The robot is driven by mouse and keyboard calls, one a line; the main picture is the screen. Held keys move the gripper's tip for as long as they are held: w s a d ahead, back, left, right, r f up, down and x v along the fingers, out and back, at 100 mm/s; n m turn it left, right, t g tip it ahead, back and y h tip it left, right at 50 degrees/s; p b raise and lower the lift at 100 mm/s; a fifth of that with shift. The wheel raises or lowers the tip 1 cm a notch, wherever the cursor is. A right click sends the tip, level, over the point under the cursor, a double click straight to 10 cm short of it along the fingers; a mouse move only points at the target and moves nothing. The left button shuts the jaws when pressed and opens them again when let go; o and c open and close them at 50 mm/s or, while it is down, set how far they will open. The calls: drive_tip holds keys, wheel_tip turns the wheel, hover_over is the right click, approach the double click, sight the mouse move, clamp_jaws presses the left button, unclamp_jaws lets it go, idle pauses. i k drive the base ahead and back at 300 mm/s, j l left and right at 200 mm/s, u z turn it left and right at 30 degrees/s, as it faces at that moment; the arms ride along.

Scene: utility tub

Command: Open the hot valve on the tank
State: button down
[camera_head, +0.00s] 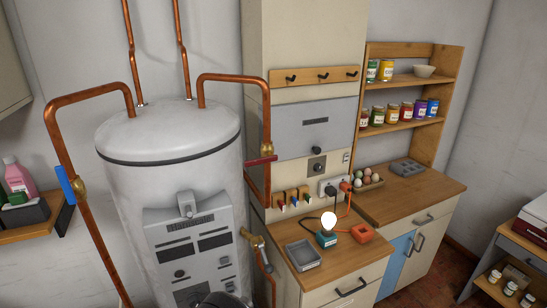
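The tank (170,170) is a large pale grey-white cylinder at left centre with a control panel (190,245) on its front. A valve with a red handle (261,161), likely the hot one, sits on the copper pipe right of the tank. Its handle lies crosswise to the vertical pipe. A valve with a blue handle (66,186) sits on the left copper pipe, its handle roughly along the pipe. My gripper cannot be made out. A dark rounded shape at the bottom edge may be part of my arm, but I cannot tell. Nothing is seen touching either handle.
A brass tap (250,238) projects at the tank's lower right. Right of it, a wooden counter (302,265) holds a grey tray (302,255), a lit bulb (328,220) and an orange object (362,233). A wooden shelf with jars (405,112) stands behind. A shelf with bottles (20,178) is at left.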

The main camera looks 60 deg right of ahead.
sight(271, 157)
drive_tip(key=z, duration=0.4)
drive_tip(key=l+z, duration=0.15)
drive_tip(key=z, duration=0.7)
drive_tip(key=i+l+z, duration=0.1)
drive_tip(key=z, duration=0.35)
